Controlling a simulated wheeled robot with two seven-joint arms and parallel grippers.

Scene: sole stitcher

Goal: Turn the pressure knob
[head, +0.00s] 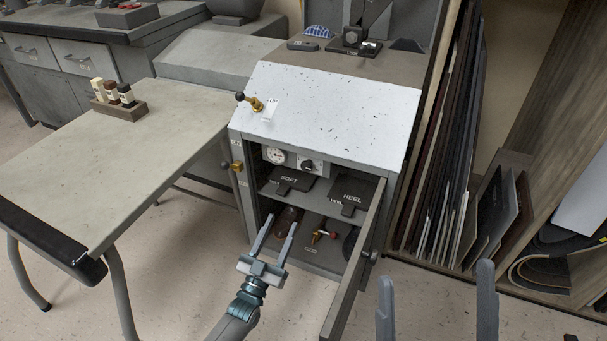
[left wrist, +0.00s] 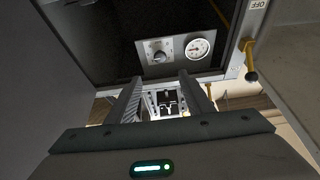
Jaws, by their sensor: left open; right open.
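The pressure knob (head: 308,166) is a small dark knob on a light panel, just right of a round white gauge (head: 276,155), inside the open cabinet under its top. In the left wrist view the knob (left wrist: 158,56) and gauge (left wrist: 198,48) show beyond my fingers, appearing inverted in order. My left gripper (head: 279,234) is open and empty, in front of the cabinet opening, below and apart from the knob. It also shows in the left wrist view (left wrist: 166,84). My right gripper (head: 436,290) is open and empty at the lower right, outside the door.
The cabinet door (head: 357,262) stands open toward me, between my two grippers. Black SOFT (head: 290,180) and HEEL (head: 352,192) pads lie on the shelf. A brass lever (head: 237,167) is on the cabinet's left side. A workbench (head: 130,150) stands left.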

